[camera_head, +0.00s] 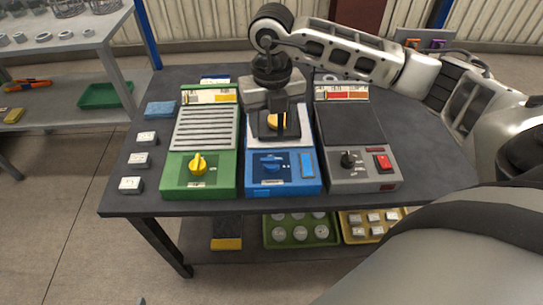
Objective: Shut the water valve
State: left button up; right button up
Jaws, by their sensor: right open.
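A blue panel unit (255,187) stands in the middle of the dark table, with a blue knob (270,163) on its front face. The knob looks roughly crosswise; its small labels are too blurred to read. No readable label marks the water valve; the blue unit's colour fits it best. My right gripper (277,128) is open and points down over the back part of the blue unit, behind the knob and apart from it. A round brass-coloured part (272,120) shows between its fingers; I cannot tell whether they touch it. My left gripper is out of view.
A green unit (226,178) with a yellow knob (198,164) stands close at left. A grey unit (360,182) with a black knob (348,158) and red switch (382,162) stands close at right. Small white blocks (131,185) line the table's left side.

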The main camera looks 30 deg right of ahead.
aim_at(271, 159)
notch_tip(271, 159, down, 11)
jog(key=shift+f, duration=0.2)
jog(key=c, duration=0.7)
